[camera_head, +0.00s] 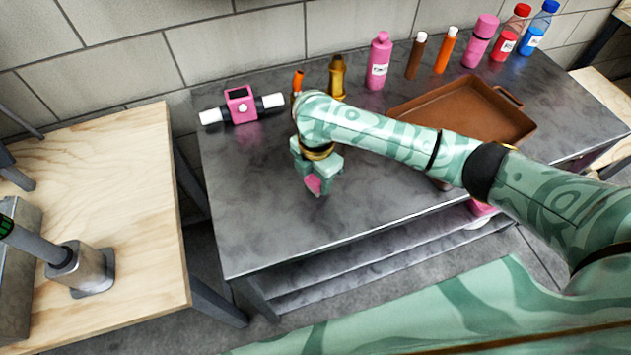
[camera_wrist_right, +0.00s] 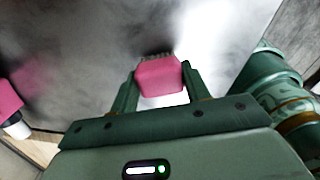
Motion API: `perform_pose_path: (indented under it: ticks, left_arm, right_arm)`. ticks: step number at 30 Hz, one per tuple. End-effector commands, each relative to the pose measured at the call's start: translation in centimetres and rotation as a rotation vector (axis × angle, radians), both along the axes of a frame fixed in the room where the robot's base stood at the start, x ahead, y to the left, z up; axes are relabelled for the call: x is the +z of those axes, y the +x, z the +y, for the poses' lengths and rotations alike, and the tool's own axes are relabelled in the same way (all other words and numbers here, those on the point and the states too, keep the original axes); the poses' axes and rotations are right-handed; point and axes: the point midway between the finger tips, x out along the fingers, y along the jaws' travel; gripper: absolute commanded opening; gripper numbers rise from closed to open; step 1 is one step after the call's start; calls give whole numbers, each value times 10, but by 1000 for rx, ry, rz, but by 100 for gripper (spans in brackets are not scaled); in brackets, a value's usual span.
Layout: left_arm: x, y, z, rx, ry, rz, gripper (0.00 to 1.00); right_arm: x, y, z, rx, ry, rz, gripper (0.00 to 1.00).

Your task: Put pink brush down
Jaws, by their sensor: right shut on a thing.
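My right gripper (camera_head: 315,180) is over the left half of the dark grey table (camera_head: 270,215). It is shut on the pink brush (camera_head: 313,184), mostly hidden by the fingers in the head view. In the right wrist view the brush (camera_wrist_right: 160,77) sits between the two fingers of the gripper (camera_wrist_right: 158,88), with dark bristles on its far side facing the tabletop. I cannot tell whether the bristles touch the table. My left gripper is not in view.
A pink device with white ends (camera_head: 240,105) lies at the table's back left. Several bottles, including a pink one (camera_head: 379,62), stand along the back. A brown tray (camera_head: 415,108) is at right. The table's front left is clear. A wooden table (camera_head: 120,160) stands left.

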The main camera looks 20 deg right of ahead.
Motion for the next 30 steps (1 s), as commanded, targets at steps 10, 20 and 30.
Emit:
perform_pose_path:
  ticks: [10, 20, 30]
  left_arm:
    - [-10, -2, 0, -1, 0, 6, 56]
    - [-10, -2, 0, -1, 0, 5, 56]
    - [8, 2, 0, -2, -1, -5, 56]
  right_arm:
    - [-15, 0, 0, 1, 0, 0, 22]
    - [-17, 0, 0, 1, 0, 0, 68]
    - [16, 1, 0, 1, 1, -6, 68]
